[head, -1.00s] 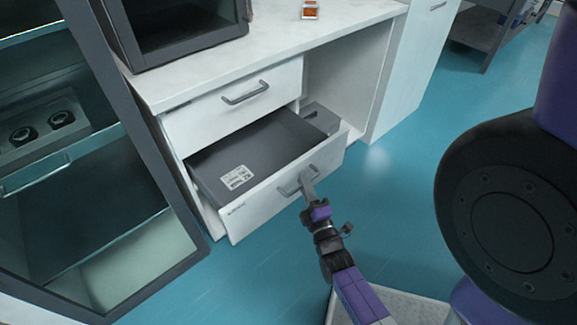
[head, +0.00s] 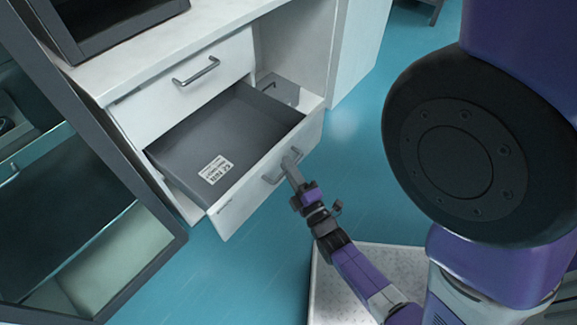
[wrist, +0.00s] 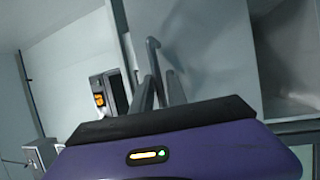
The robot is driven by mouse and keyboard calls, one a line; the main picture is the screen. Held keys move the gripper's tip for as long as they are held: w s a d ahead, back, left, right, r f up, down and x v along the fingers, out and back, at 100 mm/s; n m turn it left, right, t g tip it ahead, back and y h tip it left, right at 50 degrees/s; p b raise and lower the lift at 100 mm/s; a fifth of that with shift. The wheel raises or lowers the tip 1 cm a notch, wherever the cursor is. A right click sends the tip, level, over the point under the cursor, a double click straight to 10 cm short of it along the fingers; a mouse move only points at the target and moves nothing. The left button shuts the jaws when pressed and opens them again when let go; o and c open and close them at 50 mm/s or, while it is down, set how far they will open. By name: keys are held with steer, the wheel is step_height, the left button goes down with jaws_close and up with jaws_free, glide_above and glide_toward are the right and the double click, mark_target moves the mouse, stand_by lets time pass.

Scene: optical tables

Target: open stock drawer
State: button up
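The stock drawer (head: 262,182) is the lower white drawer of the cabinet and stands well pulled out. Its dark grey inside shows, with a white printed label (head: 216,169) inside; no loose items can be made out in it. My gripper (head: 292,170) is at the bar handle (head: 271,179) on the drawer front, its fingers on either side of the bar. In the wrist view the two fingers (wrist: 160,92) stand close together with the grey handle (wrist: 153,56) between them.
A closed upper drawer (head: 186,91) sits above. A dark-framed glass-front cabinet (head: 165,262) stands close on the left. A dark box unit (head: 115,25) is on the white counter (head: 215,30). Blue floor (head: 355,190) is open to the right.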

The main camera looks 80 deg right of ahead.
steer(key=shift+o, duration=0.7)
steer(key=v, duration=0.7)
steer(key=shift+s+a, duration=0.2)
steer(key=shift+a, duration=0.1)
steer(key=w+a+r+m+t+y, duration=0.2)
steer(key=a+r+m+y, duration=0.1)
steer(key=a+r+y, duration=0.65)
steer(key=w+a+r+m+t+y, duration=0.1)
steer(key=a+r+m+y, duration=0.2)
steer(key=a+r+y, duration=0.7)
steer(key=a+r+h+p, duration=0.3)
steer(key=r+p, duration=0.9)
steer(key=p, duration=0.2)
steer(key=shift+a+r+p, duration=0.2)
steer(key=shift+a+p, duration=0.15)
steer(key=shift+p, duration=0.05)
